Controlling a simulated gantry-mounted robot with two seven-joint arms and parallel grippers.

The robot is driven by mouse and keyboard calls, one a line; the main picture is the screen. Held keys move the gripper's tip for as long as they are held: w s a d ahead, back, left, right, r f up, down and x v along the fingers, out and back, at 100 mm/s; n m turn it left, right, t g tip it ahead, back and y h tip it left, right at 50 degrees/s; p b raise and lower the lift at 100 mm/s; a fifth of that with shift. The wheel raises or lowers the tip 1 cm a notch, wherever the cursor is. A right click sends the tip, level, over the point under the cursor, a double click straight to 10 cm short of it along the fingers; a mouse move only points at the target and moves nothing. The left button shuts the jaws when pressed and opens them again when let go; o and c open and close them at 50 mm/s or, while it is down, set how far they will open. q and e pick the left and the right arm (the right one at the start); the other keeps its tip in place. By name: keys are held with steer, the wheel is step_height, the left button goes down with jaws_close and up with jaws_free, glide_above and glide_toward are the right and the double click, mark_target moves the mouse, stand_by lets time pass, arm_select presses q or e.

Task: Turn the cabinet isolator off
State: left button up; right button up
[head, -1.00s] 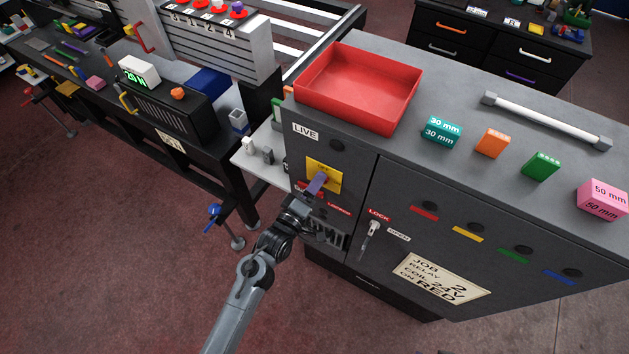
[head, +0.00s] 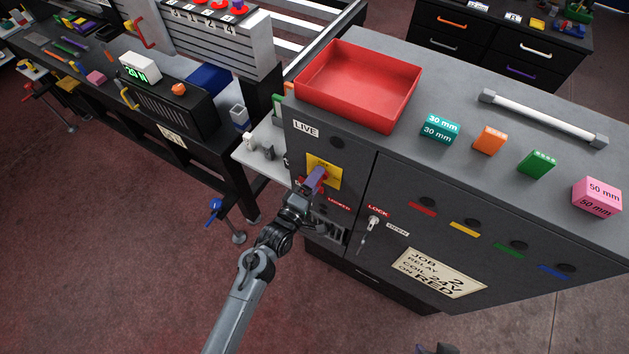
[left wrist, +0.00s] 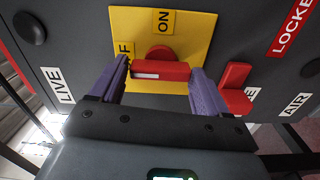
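The isolator is a red handle on a yellow plate (head: 333,172) on the cabinet's (head: 345,145) front. In the left wrist view the handle (left wrist: 160,71) lies across the picture, its white mark toward the partly hidden OFF label (left wrist: 124,50). The ON label (left wrist: 163,22) is at the top of the plate (left wrist: 200,28). My left gripper (head: 314,181) is at the plate. Its purple fingers (left wrist: 160,80) stand apart at the two ends of the handle; I cannot tell whether they press on it. Only a dark piece, perhaps of my right gripper, shows at the head view's bottom edge.
A second red handle (left wrist: 235,82) sits close beside the right finger. A key (head: 372,224) is in the cabinet door lock. Open floor lies at the left front.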

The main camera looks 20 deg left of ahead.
arm_select(q)
steer(key=shift+o, duration=1.1)
steer(key=s+a, duration=0.1)
steer(key=s, duration=0.9)
steer(key=shift+s+a+b, duration=0.25)
steer(key=shift+s+b, duration=0.1)
